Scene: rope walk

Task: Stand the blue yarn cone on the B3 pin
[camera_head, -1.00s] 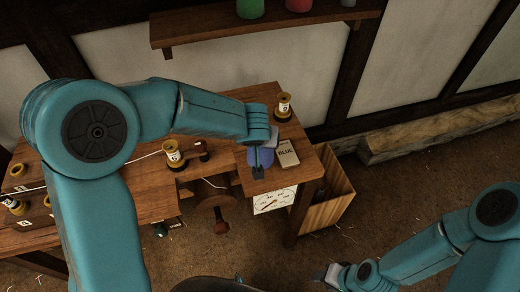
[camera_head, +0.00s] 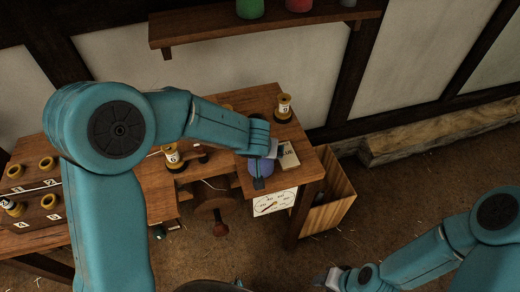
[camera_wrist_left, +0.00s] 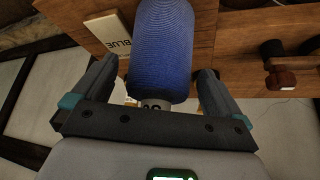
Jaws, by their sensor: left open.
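The blue yarn cone (camera_head: 243,176) is on the right part of the wooden bench, largely hidden behind my left gripper (camera_head: 262,165) in the head view. In the left wrist view the blue cone (camera_wrist_left: 163,48) lies between the fingers of my open left gripper (camera_wrist_left: 156,85), with a gap visible at each side. A card (camera_wrist_left: 109,32) marked BLUE lies beside it. Labelled blocks with yellow-rimmed spools (camera_head: 46,163) are at the left; I cannot make out a B3 label. My right gripper (camera_head: 333,278) is low at the right, too small to judge its jaws.
A wall shelf (camera_head: 260,28) holds other cones.

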